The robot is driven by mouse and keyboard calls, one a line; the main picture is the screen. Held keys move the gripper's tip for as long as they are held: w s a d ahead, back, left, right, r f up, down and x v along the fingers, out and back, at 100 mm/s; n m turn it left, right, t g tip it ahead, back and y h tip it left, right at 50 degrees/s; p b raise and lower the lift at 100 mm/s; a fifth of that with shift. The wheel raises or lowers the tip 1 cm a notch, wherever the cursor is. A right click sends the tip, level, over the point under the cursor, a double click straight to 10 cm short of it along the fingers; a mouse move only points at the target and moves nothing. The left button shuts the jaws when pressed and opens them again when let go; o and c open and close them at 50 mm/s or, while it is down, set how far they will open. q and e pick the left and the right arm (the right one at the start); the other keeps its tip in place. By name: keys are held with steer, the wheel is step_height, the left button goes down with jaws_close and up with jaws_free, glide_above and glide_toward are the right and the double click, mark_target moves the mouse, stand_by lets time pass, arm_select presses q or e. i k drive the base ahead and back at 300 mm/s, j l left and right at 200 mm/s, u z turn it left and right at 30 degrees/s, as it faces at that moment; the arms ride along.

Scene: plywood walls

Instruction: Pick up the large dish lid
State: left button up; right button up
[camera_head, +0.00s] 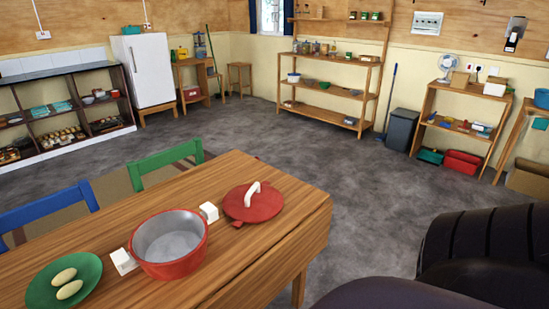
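A large red dish lid (262,203) with a white arched handle (252,193) lies flat on the wooden table (285,250), near its right end. A red pot (168,267) with a grey inside and white side handles stands open to the left of the lid, a small gap apart. Dark rounded parts fill the lower right corner and look like my own body. Neither my left nor my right gripper shows, so nothing is seen touching the lid.
A green plate (38,294) with two pale oval items is at the table's left. A blue chair (45,212) and a green chair (165,158) stand at its far side. Shelves (325,85), a fridge (150,70) and a grey bin (402,130) line the walls. Grey floor between is clear.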

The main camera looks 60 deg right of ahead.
mark_target(255, 202)
steer(key=z, duration=1.5)
steer(key=l+u, duration=0.15)
steer(key=u, duration=0.25)
steer(key=i+l+u, duration=0.1)
steer(key=u, duration=0.3)
steer(key=l+u, duration=0.25)
steer(key=u, duration=0.15)
steer(key=k+l+u, duration=0.1)
steer(key=l+u, duration=0.3)
steer(key=l, duration=0.45)
steer(key=l+u, duration=0.1)
steer(key=l, duration=0.3)
steer(key=k+l, duration=0.15)
steer(key=l, duration=0.3)
steer(key=u, duration=0.05)
